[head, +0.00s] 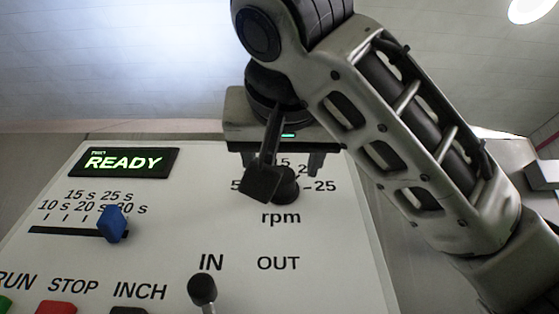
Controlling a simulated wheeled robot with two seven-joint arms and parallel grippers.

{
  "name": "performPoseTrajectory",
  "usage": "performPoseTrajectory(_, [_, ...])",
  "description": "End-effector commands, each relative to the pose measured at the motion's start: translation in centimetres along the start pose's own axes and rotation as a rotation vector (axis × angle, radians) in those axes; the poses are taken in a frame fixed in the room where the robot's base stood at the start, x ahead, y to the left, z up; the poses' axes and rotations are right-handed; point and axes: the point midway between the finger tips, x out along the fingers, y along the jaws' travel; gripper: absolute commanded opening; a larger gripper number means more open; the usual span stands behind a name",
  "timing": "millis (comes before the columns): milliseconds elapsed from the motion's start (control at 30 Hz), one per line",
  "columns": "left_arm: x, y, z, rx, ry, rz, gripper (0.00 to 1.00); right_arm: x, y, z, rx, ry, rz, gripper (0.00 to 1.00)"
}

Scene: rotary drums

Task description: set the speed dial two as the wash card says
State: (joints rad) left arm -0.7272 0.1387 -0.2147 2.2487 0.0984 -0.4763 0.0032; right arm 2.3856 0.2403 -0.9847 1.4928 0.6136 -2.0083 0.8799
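The speed dial (287,185) is a dark round knob above the "rpm" label on the white panel (330,245). Its scale shows 5 at the left and 25 at the right. My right gripper (280,168) hangs over the dial, its arm coming in from the right. A dark finger-like part overlaps the dial's left side and hides part of the scale. I cannot tell whether the gripper touches the dial or how far apart its fingers are. The dial's setting is hidden. The wash card and my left gripper are not in view.
A display (125,162) reads READY in green. Below it a blue slider (112,223) sits on a time scale. A black-knobbed lever (202,289) stands below IN. Red (57,307) and black (129,310) buttons lie at the bottom edge under STOP and INCH.

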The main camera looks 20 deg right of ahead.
Motion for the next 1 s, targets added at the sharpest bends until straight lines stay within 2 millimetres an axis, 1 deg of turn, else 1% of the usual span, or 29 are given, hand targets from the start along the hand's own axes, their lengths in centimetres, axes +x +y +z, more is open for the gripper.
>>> performPoseTrajectory(33, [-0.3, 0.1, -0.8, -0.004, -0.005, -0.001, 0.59, 0.9, 0.0, -0.5, -0.001, -0.004, -0.002, 0.59])
performPoseTrajectory(100, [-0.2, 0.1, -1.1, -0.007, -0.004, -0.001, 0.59, 1.8, 0.1, -0.3, 0.000, -0.004, 0.000, 0.59])
performPoseTrajectory(200, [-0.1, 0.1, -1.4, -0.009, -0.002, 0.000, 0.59, 2.9, 0.1, -0.2, 0.001, -0.002, 0.002, 0.59])
performPoseTrajectory(300, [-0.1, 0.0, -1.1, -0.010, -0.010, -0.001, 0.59, 3.6, 0.1, -0.1, 0.000, 0.000, 0.001, 0.59])
performPoseTrajectory(633, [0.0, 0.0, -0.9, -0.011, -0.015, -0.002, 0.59, 3.9, 0.1, 0.0, 0.000, 0.000, 0.001, 0.59])
performPoseTrajectory(667, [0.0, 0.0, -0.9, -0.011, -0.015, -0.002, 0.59, 3.9, 0.1, 0.0, 0.000, 0.000, 0.001, 0.53])
performPoseTrajectory(700, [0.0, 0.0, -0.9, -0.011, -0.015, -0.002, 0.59, 3.9, 0.1, 0.0, 0.000, 0.000, 0.001, 0.42])
performPoseTrajectory(767, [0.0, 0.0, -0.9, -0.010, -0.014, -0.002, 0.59, 3.9, 0.1, 0.0, 0.000, 0.000, 0.001, 0.25])
performPoseTrajectory(800, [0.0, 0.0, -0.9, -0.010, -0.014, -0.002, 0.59, 3.9, 0.1, 0.0, 0.000, 0.000, 0.001, 0.14])
performPoseTrajectory(1000, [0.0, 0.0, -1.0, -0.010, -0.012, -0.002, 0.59, 3.9, 0.0, 0.1, 0.004, 0.000, 0.002, 0.14])
